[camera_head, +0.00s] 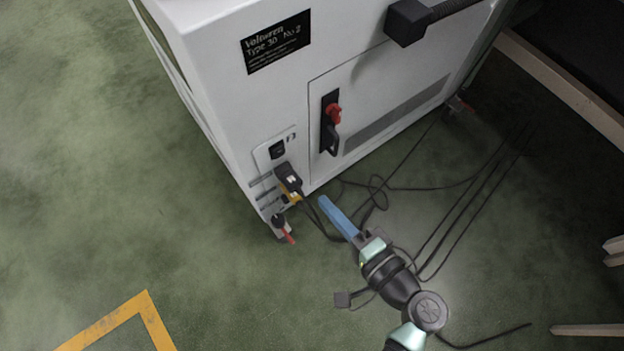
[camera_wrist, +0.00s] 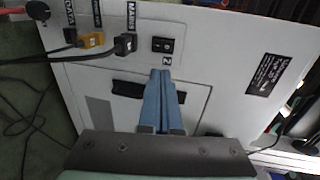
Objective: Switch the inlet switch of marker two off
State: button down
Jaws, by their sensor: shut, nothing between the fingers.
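The marker is a white cabinet (camera_head: 230,110) with a black plate (camera_head: 275,42) reading "No 2". Its inlet switch (camera_head: 277,149) is a small black rocker low on the near face, above a black plug (camera_head: 288,178). In the wrist view the switch (camera_wrist: 162,44) is just beyond my fingertips, beside the plug (camera_wrist: 124,44) labelled MAINS. I cannot tell which way the rocker is set. My gripper (camera_head: 324,202) has blue fingers, pressed together and empty. It also shows in the wrist view (camera_wrist: 161,74). In the head view the fingertips are right of and below the switch, apart from it.
A yellow plug (camera_wrist: 92,40) is beside the mains plug. Black cables (camera_head: 400,188) lie on the green floor. A black box with a hose (camera_head: 408,22) juts from the cabinet. Open floor lies left.

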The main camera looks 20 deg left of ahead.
aim_at(280, 150)
jog(key=b+x, duration=0.1)
jog(key=x, duration=0.3)
jog(key=b+x, duration=0.2)
jog(key=x, duration=0.2)
jog(key=b+x, duration=0.1)
jog(key=x, duration=0.3)
jog(key=shift+a+r+b, duration=0.2)
jog(key=shift+r+b, duration=0.1)
jog(key=shift+r, duration=0.1)
jog(key=shift+w+a+r, duration=0.1)
jog(key=shift+w+a, duration=0.2)
jog(key=shift+a, duration=0.05)
jog(key=shift+w+a+r, duration=0.15)
jog(key=shift+a+r, duration=0.05)
jog(key=shift+r, duration=0.05)
jog(key=shift+f, duration=0.1)
